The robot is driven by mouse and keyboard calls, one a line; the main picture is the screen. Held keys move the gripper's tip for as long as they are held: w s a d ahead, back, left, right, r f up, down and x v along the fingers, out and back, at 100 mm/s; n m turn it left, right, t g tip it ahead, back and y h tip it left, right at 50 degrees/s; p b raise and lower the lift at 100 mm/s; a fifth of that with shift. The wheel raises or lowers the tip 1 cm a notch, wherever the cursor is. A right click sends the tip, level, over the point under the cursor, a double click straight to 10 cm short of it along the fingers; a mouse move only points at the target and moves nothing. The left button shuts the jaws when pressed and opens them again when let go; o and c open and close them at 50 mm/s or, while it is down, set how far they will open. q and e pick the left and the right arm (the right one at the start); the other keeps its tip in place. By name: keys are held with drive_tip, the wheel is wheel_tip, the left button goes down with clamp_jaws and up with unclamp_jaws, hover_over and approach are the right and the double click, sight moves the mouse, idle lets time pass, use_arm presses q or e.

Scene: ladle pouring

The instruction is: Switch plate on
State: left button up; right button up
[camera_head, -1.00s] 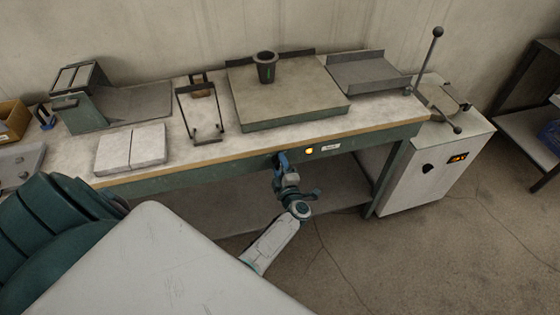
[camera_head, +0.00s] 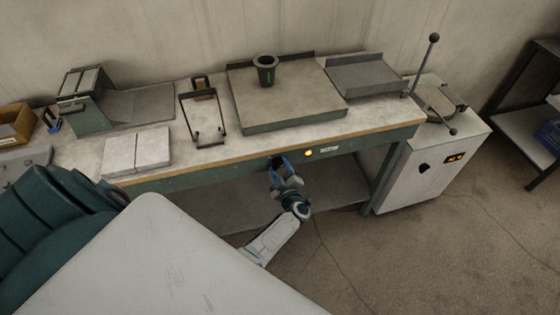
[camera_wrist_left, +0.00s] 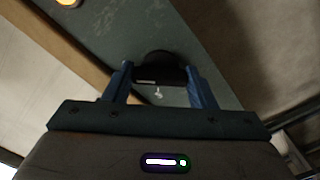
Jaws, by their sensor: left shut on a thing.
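The plate (camera_head: 300,112) is a flat grey slab with a green side on the workbench, with a dark cup (camera_head: 265,72) standing on it. A black knob (camera_wrist_left: 156,68) sits on the bench's green front panel, and in the head view it is mostly hidden by my gripper. An amber lamp (camera_head: 308,153) glows on that panel, right of the knob; it also shows at the top of the left wrist view (camera_wrist_left: 68,2). My left gripper (camera_head: 279,163) is shut on the knob, one blue finger on each side. My right gripper is not in view.
The workbench (camera_head: 235,142) also holds two pale blocks (camera_head: 138,150), a wire frame (camera_head: 203,118) and a grey tray (camera_head: 362,75). A white cabinet (camera_head: 425,172) with a lit display stands at the right. The floor in front is clear.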

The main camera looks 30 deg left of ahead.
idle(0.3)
use_arm(q)
drive_tip(key=o, duration=1)
drive_tip(key=b+v, duration=0.2)
drive_tip(key=v, duration=0.8)
drive_tip(key=shift+s+d+b, duration=0.25)
drive_tip(key=shift+s+b, duration=0.05)
